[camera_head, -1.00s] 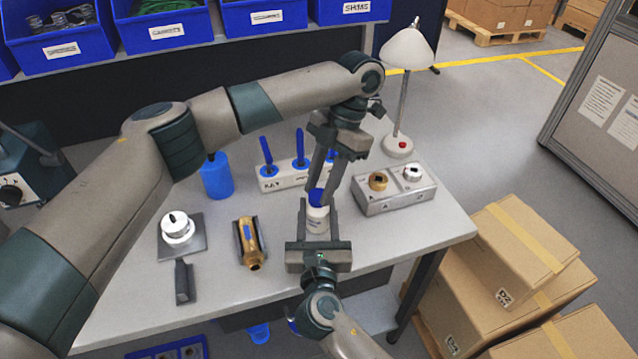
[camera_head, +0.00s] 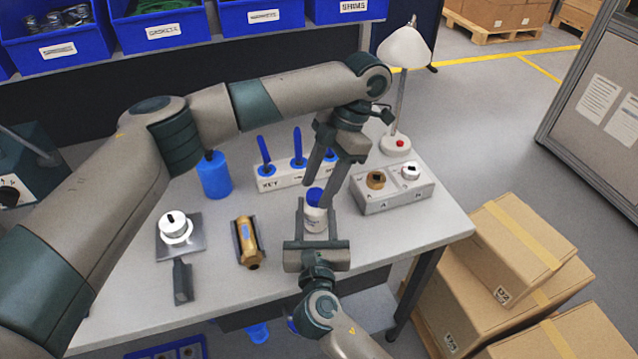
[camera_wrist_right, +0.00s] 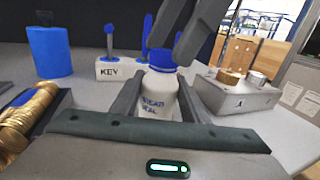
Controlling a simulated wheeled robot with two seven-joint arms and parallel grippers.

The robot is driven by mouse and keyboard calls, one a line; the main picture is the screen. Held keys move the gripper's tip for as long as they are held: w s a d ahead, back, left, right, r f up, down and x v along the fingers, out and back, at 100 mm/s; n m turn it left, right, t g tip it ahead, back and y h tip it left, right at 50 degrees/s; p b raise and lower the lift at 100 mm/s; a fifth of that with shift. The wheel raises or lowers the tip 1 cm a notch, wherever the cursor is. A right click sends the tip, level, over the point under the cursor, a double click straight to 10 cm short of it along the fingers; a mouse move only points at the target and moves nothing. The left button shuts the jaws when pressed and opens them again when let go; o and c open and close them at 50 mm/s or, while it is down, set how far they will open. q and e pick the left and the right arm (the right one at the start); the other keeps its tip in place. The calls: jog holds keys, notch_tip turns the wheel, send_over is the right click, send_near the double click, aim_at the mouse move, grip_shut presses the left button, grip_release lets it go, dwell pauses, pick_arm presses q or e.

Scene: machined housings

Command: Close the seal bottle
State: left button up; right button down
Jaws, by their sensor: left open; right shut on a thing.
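The seal bottle (camera_head: 314,217) is small and white with a blue cap (camera_head: 314,196) on its top. It stands upright near the right front part of the table. My right gripper (camera_head: 315,222) is shut on the bottle's body from the front. In the right wrist view the white bottle (camera_wrist_right: 160,98), with dark blue lettering, sits between the fingers, and the blue cap (camera_wrist_right: 162,60) is on top. My left gripper (camera_head: 318,186) is open above and beside the cap, its fingers pointing down. I cannot tell whether the cap is fully tight.
Behind stand a white KEY block (camera_head: 283,181) with blue handles and a blue bottle (camera_head: 214,177). A grey block with two knobs (camera_head: 392,192) is to the right, near a lamp (camera_head: 398,145). A brass part (camera_head: 247,243) and a white round part (camera_head: 175,228) lie left.

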pick_arm(q)
jog(key=shift+r, duration=2.05)
jog(key=shift+c, duration=0.5)
